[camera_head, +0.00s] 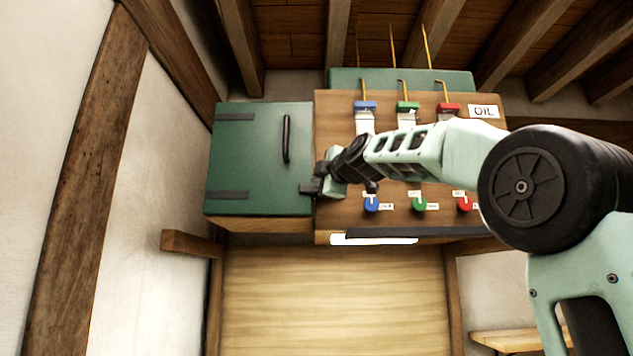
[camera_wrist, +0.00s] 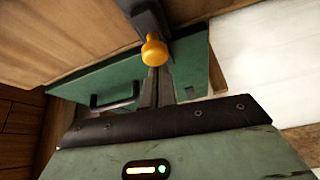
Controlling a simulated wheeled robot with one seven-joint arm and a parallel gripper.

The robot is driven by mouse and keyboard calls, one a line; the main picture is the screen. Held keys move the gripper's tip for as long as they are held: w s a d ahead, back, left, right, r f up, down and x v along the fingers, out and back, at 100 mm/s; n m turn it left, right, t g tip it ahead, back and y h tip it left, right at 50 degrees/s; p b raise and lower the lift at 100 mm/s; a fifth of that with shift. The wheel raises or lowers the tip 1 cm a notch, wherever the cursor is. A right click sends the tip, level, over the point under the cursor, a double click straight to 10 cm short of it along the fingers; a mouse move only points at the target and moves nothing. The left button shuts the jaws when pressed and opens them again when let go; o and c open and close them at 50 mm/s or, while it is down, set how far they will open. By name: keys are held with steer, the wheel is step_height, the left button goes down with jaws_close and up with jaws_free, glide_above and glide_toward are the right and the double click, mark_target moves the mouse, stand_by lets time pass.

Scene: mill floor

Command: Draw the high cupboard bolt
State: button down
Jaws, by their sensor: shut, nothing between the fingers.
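The high cupboard has a green door (camera_head: 258,160) with a black upright handle (camera_head: 286,138), and it sits shut in the head view. In the wrist view the green door (camera_wrist: 190,66) and its handle (camera_wrist: 115,104) lie beyond the fingers. The bolt shows there as a yellow-orange round knob (camera_wrist: 154,50) on a dark bar (camera_wrist: 146,17). My gripper (camera_head: 308,189) is at the door's lower right edge. Its fingers (camera_wrist: 158,73) are shut and empty, with tips just by the knob. I cannot tell whether they touch it. My gripper hides the knob in the head view.
A wooden oil panel (camera_head: 336,115) to the right carries coloured valves, knobs and tags, partly behind my arm. A green tank (camera_head: 345,78) sits above it. A lit strip (camera_head: 372,240) runs under the panel. Ceiling beams and a white wall (camera_head: 150,180) close off the left.

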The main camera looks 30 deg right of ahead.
steer(key=s+d+b, duration=0.1)
steer(key=d+b, duration=0.1)
steer(key=b, duration=0.1)
steer(key=s+d+b, duration=0.1)
steer(key=d, duration=0.1)
steer(key=shift+s+b, duration=0.35)
steer(key=shift+b, duration=0.05)
